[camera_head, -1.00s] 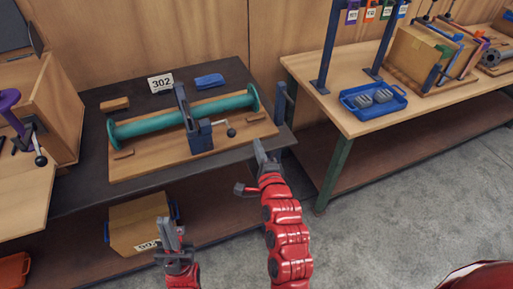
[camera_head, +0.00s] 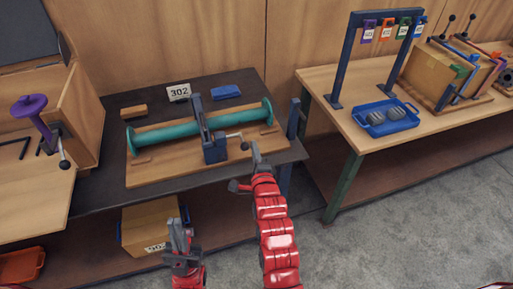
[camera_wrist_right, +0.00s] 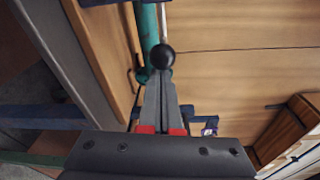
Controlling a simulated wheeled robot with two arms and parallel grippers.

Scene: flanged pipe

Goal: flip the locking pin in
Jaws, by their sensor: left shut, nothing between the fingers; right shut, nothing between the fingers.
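The teal flanged pipe (camera_head: 165,135) lies on a wooden board (camera_head: 165,174) on the dark bench. A dark blue clamp (camera_head: 214,149) straddles the pipe, with its bar leaning up and back. A lever with a dark ball end (camera_head: 244,146) sticks out to the right of the clamp; I cannot tell whether it is the locking pin. My right gripper (camera_head: 255,157) is shut and empty, just in front of the ball. In the right wrist view the ball (camera_wrist_right: 162,56) sits at the fingertips; contact is unclear. My left gripper (camera_head: 180,236) is shut and empty, low before the bench.
A 302 sign (camera_head: 179,92), a blue block (camera_head: 227,91) and a wooden block (camera_head: 133,111) lie behind the pipe. A dark blue post (camera_head: 293,118) stands at the bench's right edge.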

